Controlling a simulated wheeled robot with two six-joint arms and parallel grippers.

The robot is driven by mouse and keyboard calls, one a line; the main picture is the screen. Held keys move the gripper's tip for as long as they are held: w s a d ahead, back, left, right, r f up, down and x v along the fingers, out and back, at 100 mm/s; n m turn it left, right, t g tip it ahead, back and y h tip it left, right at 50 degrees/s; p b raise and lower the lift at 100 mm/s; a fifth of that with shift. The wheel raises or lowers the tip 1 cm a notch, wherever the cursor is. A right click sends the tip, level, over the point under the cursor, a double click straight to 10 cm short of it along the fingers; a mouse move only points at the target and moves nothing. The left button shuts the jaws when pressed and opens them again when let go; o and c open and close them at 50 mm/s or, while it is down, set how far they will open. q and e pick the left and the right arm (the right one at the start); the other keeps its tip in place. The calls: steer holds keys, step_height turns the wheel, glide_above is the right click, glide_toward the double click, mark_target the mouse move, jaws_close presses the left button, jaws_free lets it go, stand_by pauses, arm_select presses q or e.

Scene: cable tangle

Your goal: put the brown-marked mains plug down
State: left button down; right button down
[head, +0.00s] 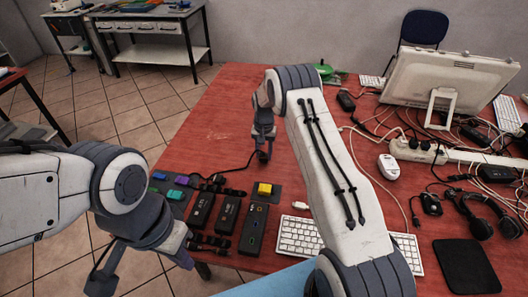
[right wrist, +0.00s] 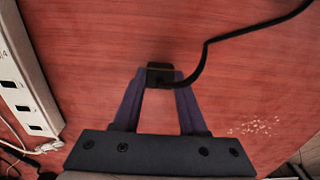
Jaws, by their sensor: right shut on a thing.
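The black mains plug (right wrist: 158,70) is between the fingertips of my right gripper (right wrist: 160,78) in the right wrist view, with its black cable curving off to the upper right. No brown mark can be made out on it. In the head view my right gripper (head: 263,140) points down at the red table, and the dark plug (head: 263,156) is at its tips, at or just above the surface; contact is unclear. The cable (head: 232,176) runs from there to the left. My left gripper (head: 145,268) is open and empty at the lower left, off the table's edge.
Dark adapters (head: 226,213), a yellow block (head: 264,189) and a purple block (head: 181,180) lie front left. A keyboard (head: 298,237), mouse (head: 389,166), white power strip (head: 415,150) and monitor (head: 450,80) are to the right. The red table (head: 225,115) is bare around the plug's far left.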

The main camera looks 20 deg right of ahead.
steer(key=shift+f, duration=0.15)
steer(key=shift+c, duration=2.3)
jaws_free()
